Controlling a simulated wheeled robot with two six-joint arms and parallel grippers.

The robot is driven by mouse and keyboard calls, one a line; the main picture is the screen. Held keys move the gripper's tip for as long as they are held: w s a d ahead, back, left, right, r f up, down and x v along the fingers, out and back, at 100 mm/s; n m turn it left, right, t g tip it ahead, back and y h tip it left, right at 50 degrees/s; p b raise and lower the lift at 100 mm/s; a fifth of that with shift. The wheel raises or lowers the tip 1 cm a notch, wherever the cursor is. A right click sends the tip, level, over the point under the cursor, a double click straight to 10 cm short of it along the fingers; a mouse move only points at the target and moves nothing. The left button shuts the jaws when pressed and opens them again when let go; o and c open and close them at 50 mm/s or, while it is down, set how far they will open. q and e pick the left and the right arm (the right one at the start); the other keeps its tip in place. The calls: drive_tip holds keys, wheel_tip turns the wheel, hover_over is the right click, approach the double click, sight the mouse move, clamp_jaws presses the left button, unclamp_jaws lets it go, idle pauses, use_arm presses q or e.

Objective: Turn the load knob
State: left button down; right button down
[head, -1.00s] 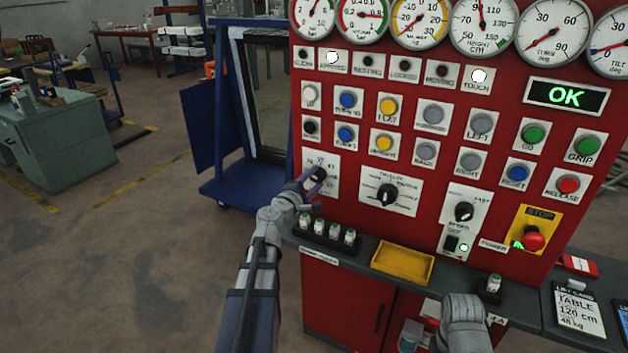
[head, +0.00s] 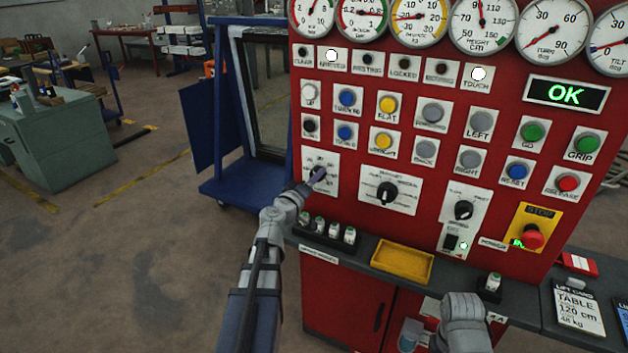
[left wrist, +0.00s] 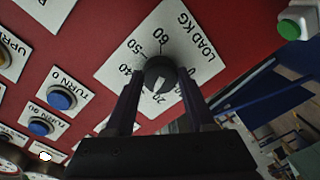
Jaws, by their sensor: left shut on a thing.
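The load knob is a dark round knob (left wrist: 160,73) on a white LOAD KG plate (left wrist: 197,27) on the red panel. In the left wrist view its pale mark points toward the 20. My left gripper (left wrist: 160,88) is shut on the knob, one dark finger on each side. In the head view my left gripper (head: 317,176) is at the same plate (head: 330,159), left of the panel's middle, and partly covers the knob. Of my right arm only the grey wrist shows at the bottom right of the head view; its fingers are not visible.
Several buttons surround the plate, and a second knob (head: 386,192) is to its right. A red stop button (head: 533,237) is at right. A blue rack (head: 243,188) stands at left.

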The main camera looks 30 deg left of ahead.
use_arm(q)
drive_tip(key=shift+s+f+m, duration=0.1)
drive_tip(key=shift+m, duration=1.7)
use_arm(e)
drive_tip(key=shift+f, duration=0.2)
use_arm(q)
drive_tip(key=shift+c, duration=1.2)
unclamp_jaws()
